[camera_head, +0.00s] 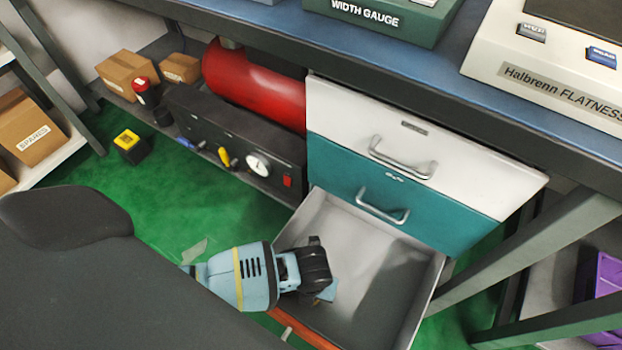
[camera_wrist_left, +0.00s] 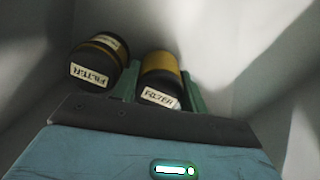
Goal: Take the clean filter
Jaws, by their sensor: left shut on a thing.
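Two short black cylinders with yellow bands lie in the open bottom drawer (camera_head: 385,300). The left wrist view shows the left filter (camera_wrist_left: 98,62), tilted, and the right filter (camera_wrist_left: 161,78), each with a pale label; the left label seems to read FILTER. I cannot tell from these labels which is clean. My left gripper (camera_wrist_left: 163,90) is shut on the right filter, with one green finger on each side of it. The left filter lies just outside the left finger. In the head view my left gripper (camera_head: 322,288) reaches down into the drawer and hides the filters. My right gripper is out of view.
Above the drawer are a shut teal drawer (camera_head: 440,195) and a shut white drawer (camera_head: 340,115) with handles. The blue bench top (camera_head: 400,50) overhangs them. A red tank (camera_head: 250,85) and a gauge panel (camera_head: 205,125) stand left. The drawer's right half looks empty.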

